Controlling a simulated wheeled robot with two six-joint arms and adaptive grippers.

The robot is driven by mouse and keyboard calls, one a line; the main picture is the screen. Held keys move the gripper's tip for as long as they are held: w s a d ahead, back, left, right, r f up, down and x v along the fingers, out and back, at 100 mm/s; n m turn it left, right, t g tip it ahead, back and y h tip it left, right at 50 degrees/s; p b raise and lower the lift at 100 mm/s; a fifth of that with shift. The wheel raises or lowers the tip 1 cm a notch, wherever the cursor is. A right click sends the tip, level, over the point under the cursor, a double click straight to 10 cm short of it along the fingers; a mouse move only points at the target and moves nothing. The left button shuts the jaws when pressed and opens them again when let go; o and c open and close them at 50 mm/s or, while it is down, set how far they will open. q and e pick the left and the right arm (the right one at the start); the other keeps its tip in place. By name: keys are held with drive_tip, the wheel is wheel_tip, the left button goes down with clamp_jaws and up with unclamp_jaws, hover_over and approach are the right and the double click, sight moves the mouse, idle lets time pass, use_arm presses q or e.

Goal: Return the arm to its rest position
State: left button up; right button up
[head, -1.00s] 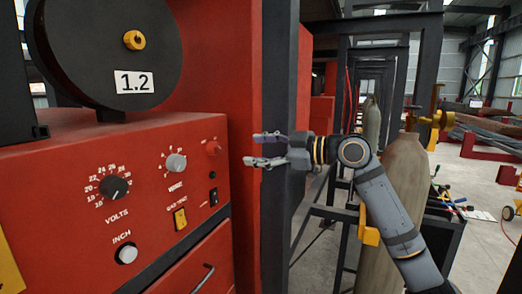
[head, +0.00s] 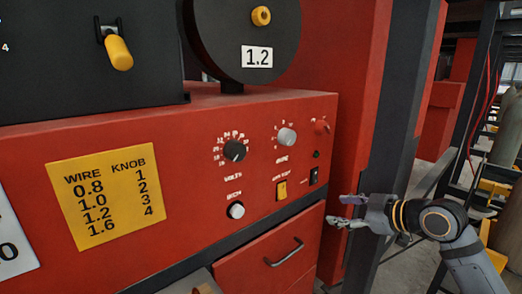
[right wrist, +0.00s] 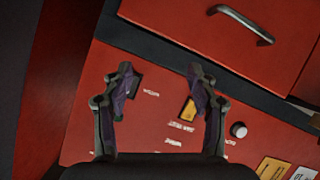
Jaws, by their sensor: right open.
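My right gripper (head: 334,211) is open and empty in the head view. Its fingers point left, at the right edge of the red machine (head: 215,255), low beside the drawer. In the right wrist view the open jaws (right wrist: 162,86) have clear space between the fingertips, with the red panel (right wrist: 150,65) behind. I cannot judge the distance to the panel. My right forearm comes in from the lower right. My left gripper is not in view.
A red drawer with a dark handle (head: 284,252) lies left of the gripper. Knobs (head: 235,150) and a yellow switch (head: 281,190) sit on the panel. A dark post (head: 380,190) stands behind the gripper, with metal frames farther right.

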drive_tip(key=s+a+f+m+g+h, duration=0.1)
drive_tip(key=s+f, duration=0.2)
drive_tip(key=f, duration=0.5)
drive_tip(key=s+a+f+m+g+h, duration=0.1)
drive_tip(key=s+f+m, duration=0.1)
drive_tip(key=f, duration=0.5)
drive_tip(key=s+d+f+m+g+h, duration=0.2)
drive_tip(key=s+f+m+g+h, duration=0.15)
drive_tip(key=s+f, duration=0.6)
drive_tip(key=s+d+f+m+g+h, duration=0.1)
drive_tip(key=s+f+m+g+h, duration=0.2)
drive_tip(key=s+f, duration=0.7)
drive_tip(key=s+d+f+m, duration=0.1)
drive_tip(key=s+d+f, duration=0.15)
drive_tip(key=f, duration=0.85)
drive_tip(key=s+d+f+m, duration=0.1)
drive_tip(key=s+f, duration=0.2)
drive_tip(key=f, duration=0.8)
drive_tip(key=s+f+g, duration=0.1)
drive_tip(key=s+f, duration=1.6)
drive_tip(key=s, duration=0.1)
drive_tip(key=shift+s+d+f, duration=0.25)
drive_tip(key=shift+s+d, duration=0.05)
drive_tip(key=shift+d, duration=0.1)
drive_tip(key=shift+y, duration=0.25)
